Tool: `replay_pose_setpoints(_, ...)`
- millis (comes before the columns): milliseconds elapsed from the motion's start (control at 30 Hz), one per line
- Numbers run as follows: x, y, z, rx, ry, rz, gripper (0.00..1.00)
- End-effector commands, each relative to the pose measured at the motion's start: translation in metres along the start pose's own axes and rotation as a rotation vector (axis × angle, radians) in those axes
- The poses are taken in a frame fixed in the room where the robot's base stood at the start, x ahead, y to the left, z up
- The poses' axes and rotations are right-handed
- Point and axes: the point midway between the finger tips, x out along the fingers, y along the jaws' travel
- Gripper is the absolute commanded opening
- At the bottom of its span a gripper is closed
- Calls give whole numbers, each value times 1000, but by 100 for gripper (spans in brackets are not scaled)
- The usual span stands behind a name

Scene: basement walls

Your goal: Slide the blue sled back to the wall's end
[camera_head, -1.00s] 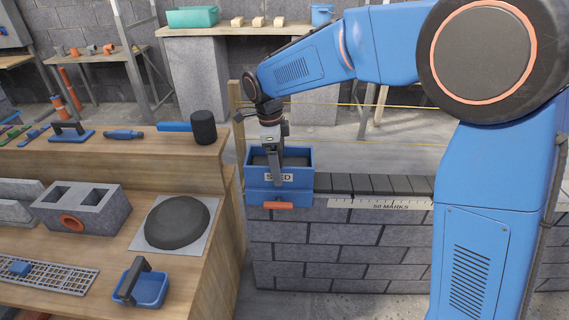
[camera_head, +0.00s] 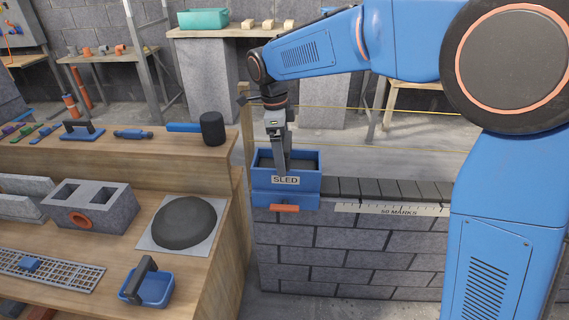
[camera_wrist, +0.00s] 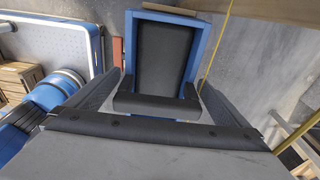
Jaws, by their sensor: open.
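The blue sled (camera_head: 304,190) is an open box with a dark inside and a "SLED" label on its front. It sits on top of the left end of the grey block wall (camera_head: 345,248), with an orange tab low on its front. My gripper (camera_head: 284,172) points down at the sled, its fingers overlapping the sled's near part in the head view. In the wrist view, the sled (camera_wrist: 165,60) lies between my two spread fingers, and a dark bar crosses its near end. I cannot tell whether the fingers touch it.
A strip reading "50 MARKS" (camera_head: 392,210) runs along the wall top, right of the sled. A wooden bench (camera_head: 225,225) stands close on the left with a mortar mound (camera_head: 184,222), a blue tray (camera_head: 150,287) and a mallet (camera_head: 212,128). A yellow string (camera_head: 345,107) runs behind.

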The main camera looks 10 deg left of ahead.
Motion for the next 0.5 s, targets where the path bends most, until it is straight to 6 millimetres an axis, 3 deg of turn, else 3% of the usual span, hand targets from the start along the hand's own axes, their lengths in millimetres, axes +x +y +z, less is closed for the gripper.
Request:
replay_pose_setpoints(300,-65,0,1,-1,-2,-2,100)
replay_pose_setpoints(500,-97,0,2,-1,-1,-1,100)
